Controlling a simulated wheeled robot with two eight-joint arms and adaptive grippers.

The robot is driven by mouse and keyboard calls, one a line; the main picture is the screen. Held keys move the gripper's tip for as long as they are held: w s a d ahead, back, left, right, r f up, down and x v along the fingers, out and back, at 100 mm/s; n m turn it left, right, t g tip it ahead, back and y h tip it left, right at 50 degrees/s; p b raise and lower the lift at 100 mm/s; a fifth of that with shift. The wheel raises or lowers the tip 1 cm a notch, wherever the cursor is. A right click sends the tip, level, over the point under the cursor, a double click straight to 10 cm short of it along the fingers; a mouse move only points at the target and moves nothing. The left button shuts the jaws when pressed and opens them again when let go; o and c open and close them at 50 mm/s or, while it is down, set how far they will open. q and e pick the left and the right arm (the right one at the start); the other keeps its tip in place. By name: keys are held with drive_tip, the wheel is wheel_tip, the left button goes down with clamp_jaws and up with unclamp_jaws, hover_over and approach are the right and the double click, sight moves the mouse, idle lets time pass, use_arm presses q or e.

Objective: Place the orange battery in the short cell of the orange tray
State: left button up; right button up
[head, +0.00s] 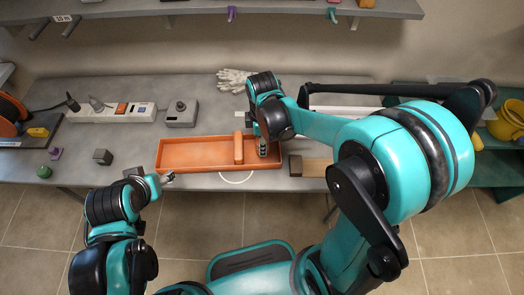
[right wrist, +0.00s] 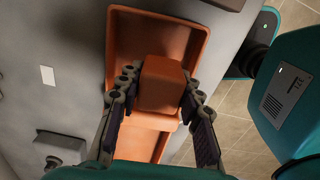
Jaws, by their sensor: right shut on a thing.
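The orange tray (head: 195,165) lies on the grey table in front of me, with a raised orange divider (head: 238,149) between a long left cell and a short right cell. My right gripper (head: 263,151) points down over the short cell. In the right wrist view my right gripper (right wrist: 160,88) is shut on the orange battery (right wrist: 162,82), one finger on each side, with the tray (right wrist: 124,42) around and below it. Whether the battery touches the tray floor cannot be told. My left gripper (head: 168,177) is near the tray's front left corner, apart from it; its finger opening is too small to judge.
A power strip (head: 112,112) and a grey switch box (head: 181,114) stand behind the tray. White gloves (head: 235,78) lie further back. A wooden block (head: 316,167) sits to the right of the tray. Small dark cube (head: 102,157) and green knob (head: 44,171) are at left.

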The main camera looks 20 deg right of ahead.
drive_tip(key=shift+w+f, duration=0.45)
drive_tip(key=shift+w, duration=0.2)
wheel_tip(320, 180, down, 3)
drive_tip(key=shift+f+b, duration=0.15)
drive_tip(key=shift+b, duration=0.8)
drive_tip(key=shift+f, duration=0.3)
drive_tip(key=shift+f, duration=0.1)
drive_tip(key=o, duration=1.3)
